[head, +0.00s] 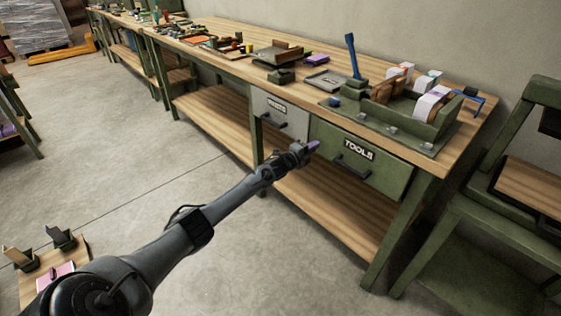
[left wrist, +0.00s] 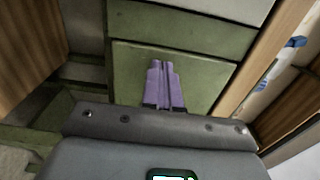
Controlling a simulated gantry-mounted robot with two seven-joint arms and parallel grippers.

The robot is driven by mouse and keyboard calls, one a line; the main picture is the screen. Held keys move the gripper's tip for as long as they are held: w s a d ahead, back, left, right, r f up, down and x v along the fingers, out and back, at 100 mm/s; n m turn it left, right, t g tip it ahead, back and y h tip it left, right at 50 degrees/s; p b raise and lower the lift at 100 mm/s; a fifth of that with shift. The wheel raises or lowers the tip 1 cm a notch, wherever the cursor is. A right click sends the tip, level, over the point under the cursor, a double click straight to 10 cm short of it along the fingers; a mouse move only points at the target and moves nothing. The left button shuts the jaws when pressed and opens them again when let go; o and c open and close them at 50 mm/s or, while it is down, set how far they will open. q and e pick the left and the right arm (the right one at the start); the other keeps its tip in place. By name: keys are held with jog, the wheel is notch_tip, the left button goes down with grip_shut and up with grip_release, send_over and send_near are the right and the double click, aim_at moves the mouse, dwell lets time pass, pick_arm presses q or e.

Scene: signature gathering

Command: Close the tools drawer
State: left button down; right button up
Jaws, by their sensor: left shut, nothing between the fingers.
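The tools drawer (head: 382,171) is green with a white "TOOLS" label and a dark bar handle (head: 350,166). It sits under the right end of the workbench top. Its front lies close below the bench edge; I cannot tell whether a small gap is left. My left gripper (head: 314,146) has purple fingers, shut and empty, at the drawer's left end in the head view. In the left wrist view the shut fingers (left wrist: 164,84) point at a green panel (left wrist: 205,75); contact cannot be told. My right gripper is not in view.
A grey labelled drawer (head: 280,112) is left of the tools drawer. The bench top (head: 225,60) holds a green rack (head: 400,118), a blue-handled tool (head: 352,56) and trays. A lower shelf (head: 215,110) runs beneath. A green chair-like frame (head: 500,215) stands at right.

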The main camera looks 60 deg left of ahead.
pick_arm(q)
jog(key=shift+s+d+p, duration=1.2)
jog(key=shift+s+p, duration=2.25)
jog(key=shift+s, duration=3.2)
jog(key=s+d+f+g+p, duration=0.1)
jog(key=s+d+f+p, duration=0.2)
jog(key=s+d+f, duration=0.3)
jog(key=s+d+f+n+g+h+p, duration=0.1)
jog(key=s+d+n+g+h+p, duration=0.2)
jog(key=d, duration=0.8)
jog(key=s+d+n+p, duration=0.1)
jog(key=s+d+p, duration=0.25)
jog(key=d, duration=0.75)
jog(key=s+d+r+n+g+p, duration=0.2)
jog(key=s+d+r+n+g, duration=0.25)
jog(key=s+d+r, duration=0.5)
jog(key=s+d+r+n+g, duration=0.3)
jog(key=s+r+n+g, duration=0.15)
jog(key=s, duration=0.35)
notch_tip(320, 180, up, 37)
jog(key=n+g+p, duration=0.1)
jog(key=p, duration=3.6)
jog(key=shift+s+r+h+p, duration=0.15)
jog(key=shift+h+p, duration=0.15)
jog(key=shift+p, duration=0.05)
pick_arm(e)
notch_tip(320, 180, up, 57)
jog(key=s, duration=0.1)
